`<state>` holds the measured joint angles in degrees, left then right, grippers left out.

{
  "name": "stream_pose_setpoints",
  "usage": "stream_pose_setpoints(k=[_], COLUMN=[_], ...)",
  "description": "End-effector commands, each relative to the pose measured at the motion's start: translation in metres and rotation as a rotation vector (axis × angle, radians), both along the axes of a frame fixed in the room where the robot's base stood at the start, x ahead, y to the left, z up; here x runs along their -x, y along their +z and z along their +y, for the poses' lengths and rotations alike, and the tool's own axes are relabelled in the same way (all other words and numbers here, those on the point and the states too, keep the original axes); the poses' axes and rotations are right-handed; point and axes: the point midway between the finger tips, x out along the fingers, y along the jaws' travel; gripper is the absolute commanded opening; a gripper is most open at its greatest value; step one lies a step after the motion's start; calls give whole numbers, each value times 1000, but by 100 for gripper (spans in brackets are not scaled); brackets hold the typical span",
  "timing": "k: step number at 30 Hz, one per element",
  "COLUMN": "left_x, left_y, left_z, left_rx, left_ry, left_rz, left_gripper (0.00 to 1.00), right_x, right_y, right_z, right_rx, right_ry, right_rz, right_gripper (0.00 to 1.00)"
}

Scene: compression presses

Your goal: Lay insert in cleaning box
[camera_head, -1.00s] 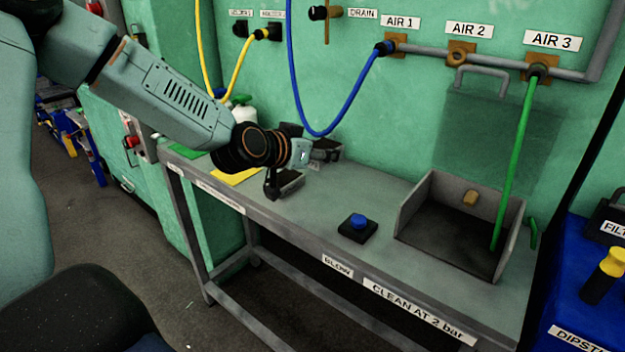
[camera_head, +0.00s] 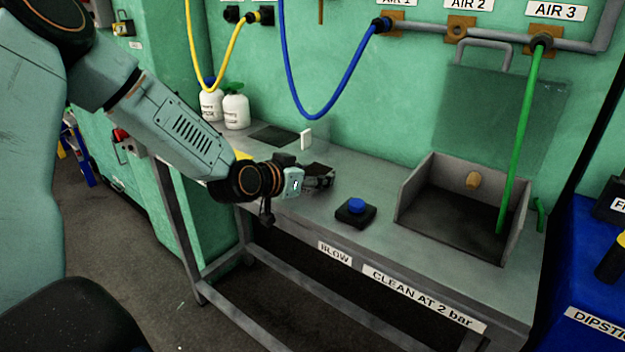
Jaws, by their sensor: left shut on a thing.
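The cleaning box (camera_head: 420,190) is a grey open-topped box at the right end of the bench, with a clear lid (camera_head: 505,105) raised behind it. A tan fitting (camera_head: 473,180) is on its back wall and a green hose hangs into it. My left gripper (camera_head: 320,178) is low over the middle of the bench, left of the box and apart from it. It is shut on a small piece, taken as the insert, which the dark fingers mostly hide. My right gripper is not in view.
A blue button (camera_head: 356,206) on a black base stands between my left gripper and the box. A blue hose (camera_head: 330,112) loops above the bench.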

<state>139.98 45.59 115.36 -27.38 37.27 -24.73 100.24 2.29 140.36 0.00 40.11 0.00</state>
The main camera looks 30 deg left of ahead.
Motion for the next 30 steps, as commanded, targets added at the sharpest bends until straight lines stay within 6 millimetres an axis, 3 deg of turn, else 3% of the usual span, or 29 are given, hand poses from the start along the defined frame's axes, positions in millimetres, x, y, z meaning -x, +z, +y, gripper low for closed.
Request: stream_pose_setpoints(k=[9, 10, 12, 25, 30], left_x=[0, 0, 0, 1, 16], left_y=[-2, -3, -2, 4, 11], left_z=[0, 0, 0, 0, 3], left_rx=[-1, 0, 0, 1, 5], left_ry=[0, -1, -1, -1, 3], left_rz=[0, 2, 2, 1, 2], left_gripper=[8, 58, 64, 66, 66], right_x=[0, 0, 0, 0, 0], right_y=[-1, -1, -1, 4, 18], right_z=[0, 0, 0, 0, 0], right_rx=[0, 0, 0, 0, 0], right_ry=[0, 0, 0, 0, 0], right_rz=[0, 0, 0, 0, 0], right_gripper=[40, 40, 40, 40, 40])
